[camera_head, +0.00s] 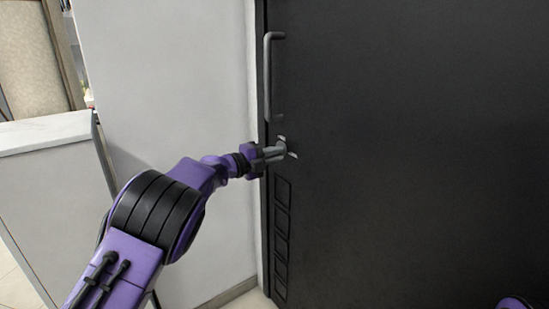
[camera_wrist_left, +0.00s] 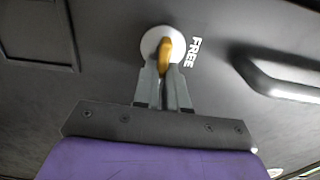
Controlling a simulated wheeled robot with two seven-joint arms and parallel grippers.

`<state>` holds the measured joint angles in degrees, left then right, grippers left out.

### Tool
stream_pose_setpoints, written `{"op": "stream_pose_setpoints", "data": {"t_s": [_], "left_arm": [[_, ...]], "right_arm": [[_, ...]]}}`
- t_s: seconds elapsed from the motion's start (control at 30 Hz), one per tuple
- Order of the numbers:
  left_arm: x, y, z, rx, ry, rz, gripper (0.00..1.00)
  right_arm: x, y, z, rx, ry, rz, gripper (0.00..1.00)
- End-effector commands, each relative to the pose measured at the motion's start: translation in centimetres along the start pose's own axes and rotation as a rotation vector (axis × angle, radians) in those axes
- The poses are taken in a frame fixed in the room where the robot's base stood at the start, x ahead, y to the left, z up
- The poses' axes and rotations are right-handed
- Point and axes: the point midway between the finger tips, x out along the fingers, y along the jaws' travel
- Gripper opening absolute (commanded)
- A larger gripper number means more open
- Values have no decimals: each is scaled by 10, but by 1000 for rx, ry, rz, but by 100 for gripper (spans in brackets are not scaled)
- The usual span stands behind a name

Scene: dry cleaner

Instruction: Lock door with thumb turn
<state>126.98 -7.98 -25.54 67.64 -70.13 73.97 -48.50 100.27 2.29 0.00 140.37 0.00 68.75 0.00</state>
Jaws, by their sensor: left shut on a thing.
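The black door (camera_head: 420,150) fills the right of the head view and looks closed. In the left wrist view, a yellow thumb turn (camera_wrist_left: 165,50) stands on a round white plate (camera_wrist_left: 150,39), with the word "FREE" (camera_wrist_left: 193,52) printed beside it. My left gripper (camera_head: 278,152) reaches the door just below the handle; in the left wrist view its two grey fingers (camera_wrist_left: 163,82) are shut on the thumb turn. The fingers hide part of the turn. In the head view my gripper mostly covers the turn. My right gripper is not in view.
A vertical bar handle (camera_head: 268,78) is on the door above my gripper; it also shows in the left wrist view (camera_wrist_left: 285,78). Raised rectangular panels (camera_head: 282,235) run down the door below. A white wall (camera_head: 170,80) and a counter (camera_head: 45,133) stand at the left.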

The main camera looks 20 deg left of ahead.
Motion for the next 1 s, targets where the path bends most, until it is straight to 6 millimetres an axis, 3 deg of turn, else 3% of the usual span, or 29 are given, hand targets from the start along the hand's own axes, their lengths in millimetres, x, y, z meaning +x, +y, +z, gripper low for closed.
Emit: {"op": "stream_pose_setpoints", "data": {"t_s": [0.37,0.4,0.43,0.47,0.77,0.87,1.0], "left_arm": [[-1,-1,2,6,-4,-1,0],[-1,-2,2,6,-4,-1,25],[-1,-2,2,6,-4,-1,34],[-1,-1,2,6,-3,-1,37],[-3,-1,1,4,-2,-1,37],[-16,-2,2,3,-4,-1,37],[-50,-2,2,2,-5,-1,37]], "right_arm": [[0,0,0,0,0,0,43],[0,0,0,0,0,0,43],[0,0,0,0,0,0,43],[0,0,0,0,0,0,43],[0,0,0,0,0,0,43],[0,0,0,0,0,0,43],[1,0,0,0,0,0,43]]}}
